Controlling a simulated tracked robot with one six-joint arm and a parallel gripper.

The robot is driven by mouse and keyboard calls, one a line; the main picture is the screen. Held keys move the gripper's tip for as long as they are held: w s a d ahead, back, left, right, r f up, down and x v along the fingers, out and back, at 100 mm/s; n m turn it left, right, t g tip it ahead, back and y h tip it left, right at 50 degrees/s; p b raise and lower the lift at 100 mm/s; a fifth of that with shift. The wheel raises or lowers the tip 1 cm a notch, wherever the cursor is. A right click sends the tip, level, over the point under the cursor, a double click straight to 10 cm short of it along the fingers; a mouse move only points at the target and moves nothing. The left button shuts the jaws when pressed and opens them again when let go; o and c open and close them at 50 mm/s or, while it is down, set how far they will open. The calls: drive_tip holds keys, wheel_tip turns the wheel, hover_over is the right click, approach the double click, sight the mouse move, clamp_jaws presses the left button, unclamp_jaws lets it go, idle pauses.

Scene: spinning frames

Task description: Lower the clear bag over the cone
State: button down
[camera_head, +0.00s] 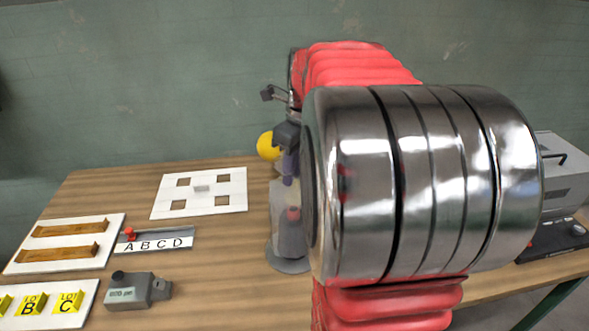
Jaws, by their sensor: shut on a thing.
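My gripper (287,150) is a dark shape just left of my large metal arm joint, which hides part of it. It is shut on the top of the clear bag (288,225), which hangs below it as a greyish see-through shape. The bag's right side is hidden by my arm. A grey round base (290,266) stands on the table under the bag. The cone itself is hard to make out; a small red patch shows through the bag, and I cannot tell how far the bag is over the cone.
A yellow ball (268,146) is just behind my gripper. A grey machine (565,180) is at right.

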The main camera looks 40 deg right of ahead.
drive_tip(key=shift+f, duration=2.2)
drive_tip(key=c, duration=1.5)
unclamp_jaws()
drive_tip(key=shift+o, duration=0.5)
drive_tip(key=o, duration=0.5)
drive_tip(key=shift+c, duration=0.2)
drive_tip(key=shift+r, duration=4)
